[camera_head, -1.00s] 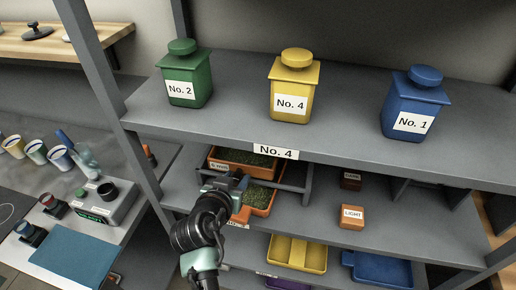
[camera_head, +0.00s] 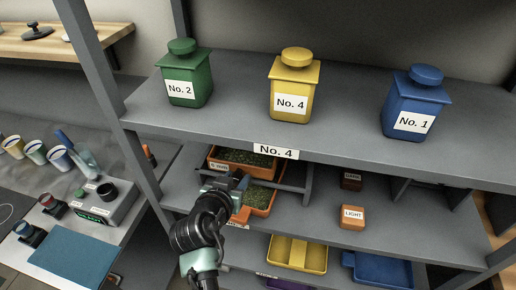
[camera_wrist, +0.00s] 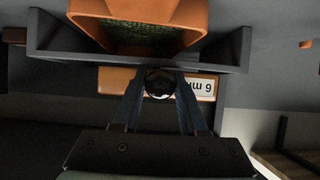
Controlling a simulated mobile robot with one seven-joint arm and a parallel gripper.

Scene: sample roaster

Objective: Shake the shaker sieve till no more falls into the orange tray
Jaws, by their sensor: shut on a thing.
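The shaker sieve (camera_head: 265,172) is an orange box with green beans inside, set in a grey frame on the middle shelf. Its label reads "6 mm" in the wrist view, where its orange front (camera_wrist: 125,80) shows upside down. The orange tray (camera_head: 270,209) sits below and in front of it and holds green beans; it also shows at the top of the wrist view (camera_wrist: 190,18). My gripper (camera_wrist: 160,84) is shut on the sieve's dark round knob. In the head view my gripper (camera_head: 230,184) partly hides the sieve's front and the tray's left side. I cannot see beans falling.
Green (camera_head: 183,75), yellow (camera_head: 293,80) and blue (camera_head: 415,98) canisters stand on the shelf above. Two small brown blocks (camera_head: 352,217) sit right of the frame. Yellow (camera_head: 297,254) and blue (camera_head: 380,270) trays lie on the shelf below. A grey post (camera_head: 145,165) stands left.

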